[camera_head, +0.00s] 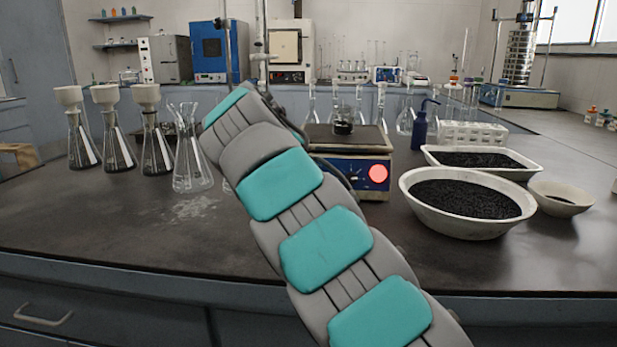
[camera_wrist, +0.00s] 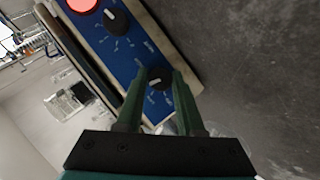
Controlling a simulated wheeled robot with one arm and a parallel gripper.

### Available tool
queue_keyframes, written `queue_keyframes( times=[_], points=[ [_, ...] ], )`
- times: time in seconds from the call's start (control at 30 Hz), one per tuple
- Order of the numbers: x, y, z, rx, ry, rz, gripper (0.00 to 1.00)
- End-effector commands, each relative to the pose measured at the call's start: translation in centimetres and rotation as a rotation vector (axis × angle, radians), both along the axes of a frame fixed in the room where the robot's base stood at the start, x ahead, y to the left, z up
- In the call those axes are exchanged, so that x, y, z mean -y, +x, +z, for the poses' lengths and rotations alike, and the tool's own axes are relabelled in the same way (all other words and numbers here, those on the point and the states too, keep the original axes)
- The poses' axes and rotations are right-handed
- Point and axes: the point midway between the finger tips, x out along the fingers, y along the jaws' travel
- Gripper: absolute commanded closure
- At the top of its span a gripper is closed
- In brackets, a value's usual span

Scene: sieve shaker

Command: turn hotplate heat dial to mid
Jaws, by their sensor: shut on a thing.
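The hotplate (camera_head: 348,140) stands on the bench with a blue front panel and a lit red lamp (camera_head: 378,173). In the wrist view, the blue panel (camera_wrist: 135,55) carries two black dials. One dial (camera_wrist: 117,21) is beside the red lamp. The other dial (camera_wrist: 159,82), farther from the lamp, sits between the green fingers of my gripper (camera_wrist: 159,74), which is shut on it. A short white mark shows on each dial; the labels are too small to read. In the head view my arm hides my gripper and the held dial.
A white bowl (camera_head: 467,226) of black granules and a white tray (camera_head: 525,172) stand to the right. Several flasks with funnels and a clear flask (camera_head: 193,165) stand left. The bench front is clear.

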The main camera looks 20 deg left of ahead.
Motion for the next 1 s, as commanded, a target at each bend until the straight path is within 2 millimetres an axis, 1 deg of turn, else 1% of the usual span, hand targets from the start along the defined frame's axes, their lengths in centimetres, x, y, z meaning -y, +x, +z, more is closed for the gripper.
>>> queue_keyframes(
  times=[0.1,0.33,0.87,0.9,1.0],
  points=[
    [0.05,0.00,-0.19,-0.018,0.057,-0.025,1.00],
    [0.10,0.02,-0.21,-0.035,0.127,-0.055,1.00],
    [0.10,0.03,-0.23,-0.042,0.150,-0.063,1.00],
    [0.10,0.03,-0.23,-0.042,0.150,-0.063,0.62],
    [0.09,0.04,-0.19,-0.041,0.149,-0.063,0.51]
  ],
)
